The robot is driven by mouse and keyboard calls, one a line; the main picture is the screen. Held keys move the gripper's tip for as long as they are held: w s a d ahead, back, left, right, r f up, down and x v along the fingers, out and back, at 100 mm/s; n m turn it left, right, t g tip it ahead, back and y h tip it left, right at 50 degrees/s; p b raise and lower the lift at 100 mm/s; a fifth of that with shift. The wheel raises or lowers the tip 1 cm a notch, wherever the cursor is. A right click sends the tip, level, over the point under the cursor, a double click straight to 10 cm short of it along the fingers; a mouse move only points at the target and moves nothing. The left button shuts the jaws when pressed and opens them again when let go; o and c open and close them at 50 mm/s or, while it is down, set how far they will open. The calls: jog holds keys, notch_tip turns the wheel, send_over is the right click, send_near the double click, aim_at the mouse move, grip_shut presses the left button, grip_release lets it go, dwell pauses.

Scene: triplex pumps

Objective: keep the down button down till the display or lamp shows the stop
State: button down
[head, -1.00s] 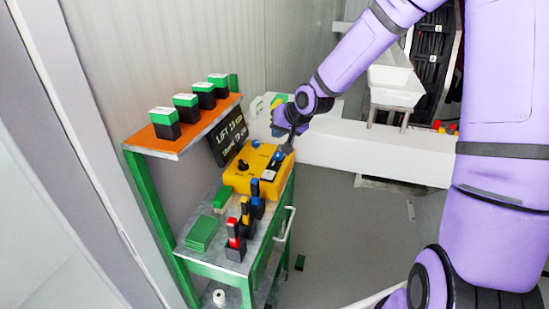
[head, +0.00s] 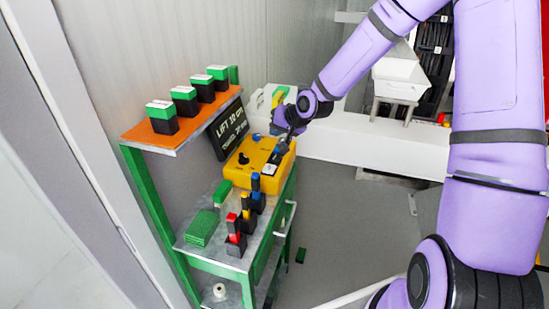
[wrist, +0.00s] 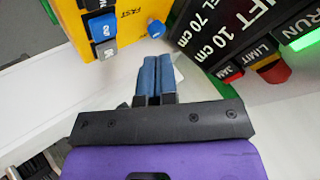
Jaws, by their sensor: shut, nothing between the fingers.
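The yellow control box (head: 238,175) stands on the green trolley. In the wrist view its yellow face (wrist: 138,42) carries a blue button (wrist: 103,27) and a grey button (wrist: 106,50) side by side; their small labels are hard to read. My gripper (head: 284,143) is over the box's far right side. In the wrist view my gripper (wrist: 157,62) is shut and empty, its blue fingertips apart from these two buttons in the picture. The black display (head: 228,128) reads LIFT 10 cm; it also shows in the wrist view (wrist: 215,35). The RUN lamp (wrist: 304,39) glows green; the LIMIT lamp (wrist: 273,70) looks dull.
A blue round knob (wrist: 156,28) is at the box's edge, close to my fingertips. A red JAM lamp (wrist: 229,74) is beside LIMIT. Several black-and-green blocks stand on the orange shelf (head: 185,128). Coloured handles in black holders (head: 236,245) stand in front of the box.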

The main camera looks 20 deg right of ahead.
aim_at(276, 157)
jog(key=shift+f, duration=3.2)
jog(key=shift+f, duration=0.9)
dwell(1.6)
jog(key=shift+r, duration=0.1)
dwell(1.4)
jog(key=shift+r, duration=0.85)
